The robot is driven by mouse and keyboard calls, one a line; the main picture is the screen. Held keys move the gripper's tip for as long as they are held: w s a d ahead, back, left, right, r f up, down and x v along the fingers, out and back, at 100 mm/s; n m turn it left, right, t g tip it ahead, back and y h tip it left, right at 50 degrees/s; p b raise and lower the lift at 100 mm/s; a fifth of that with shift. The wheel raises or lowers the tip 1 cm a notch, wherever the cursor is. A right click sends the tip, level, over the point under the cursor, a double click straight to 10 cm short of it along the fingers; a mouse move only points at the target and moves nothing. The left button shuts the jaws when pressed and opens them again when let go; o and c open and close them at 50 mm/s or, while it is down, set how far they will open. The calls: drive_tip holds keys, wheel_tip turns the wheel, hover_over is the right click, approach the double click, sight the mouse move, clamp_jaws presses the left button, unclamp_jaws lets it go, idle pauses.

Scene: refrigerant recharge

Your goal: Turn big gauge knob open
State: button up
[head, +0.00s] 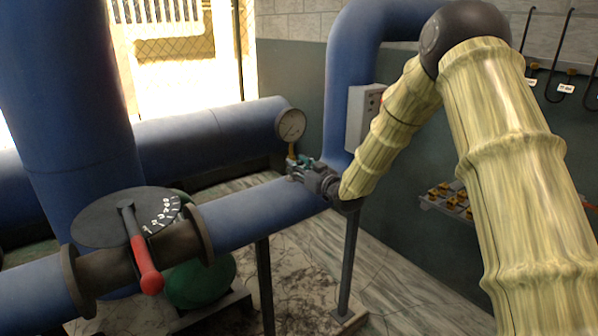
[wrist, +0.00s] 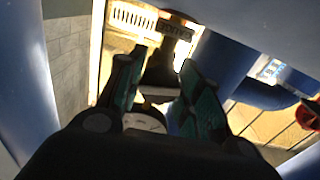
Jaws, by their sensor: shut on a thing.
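The big round gauge (head: 291,124) has a pale dial and stands on a short brass stem (head: 291,150) above the blue pipe. My gripper (head: 297,167) is at the fitting just below the gauge. In the wrist view my gripper's two dark fingers with green pads (wrist: 163,62) stand on either side of a dark part (wrist: 160,76), which appears to be the gauge knob. The fingers are shut on it. Its exact shape and turn angle are hard to tell. Part of a pale dial (wrist: 145,122) shows low between the fingers.
A valve with a red-handled lever (head: 148,277) and dark dial plate sits on the pipe at left. A grey switch box (head: 361,118) is behind my forearm. A tall blue pipe (head: 345,75) rises beside it. A shelf with yellow fittings (head: 447,199) is at right.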

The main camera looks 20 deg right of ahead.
drive_tip(key=n+b, duration=0.3)
drive_tip(key=n, duration=0.1)
drive_tip(key=shift+f+n, duration=0.15)
drive_tip(key=shift+n, duration=0.15)
drive_tip(key=n+b, duration=0.3)
drive_tip(key=shift+n, duration=0.4)
drive_tip(key=n+b, duration=0.3)
drive_tip(key=shift+r+n+b, duration=0.2)
drive_tip(key=shift+n+b, duration=1.35)
drive_tip(key=shift+n, duration=0.35)
drive_tip(key=shift+d, duration=0.1)
drive_tip(key=o, duration=1.1)
drive_tip(key=shift+c, duration=0.2)
